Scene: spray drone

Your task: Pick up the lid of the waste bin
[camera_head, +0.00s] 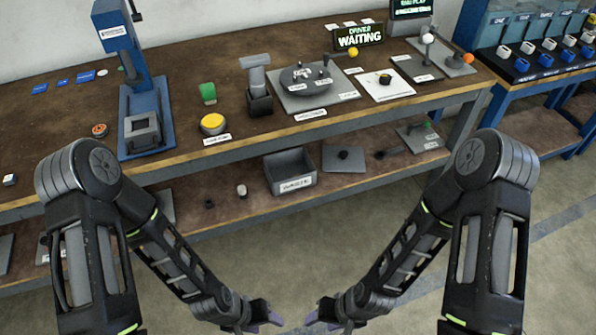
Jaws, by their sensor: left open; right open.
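A grey open-topped bin (272,178) with a white label stands on the lower shelf of the bench; the label is too small to read. Just right of it, a dark flat square plate (334,164) with a small knob on top lies on the same shelf. It looks like the bin's lid and lies apart from the bin. My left gripper (268,316) and my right gripper (318,317) are low at the bottom centre, in front of the shelf and over the floor. Both are open and empty, well short of the plate.
The upper bench top (330,118) overhangs the shelf and carries a blue press (146,95), a yellow button (213,122) and several fixtures. Open floor (300,250) lies between my arms and the shelf.

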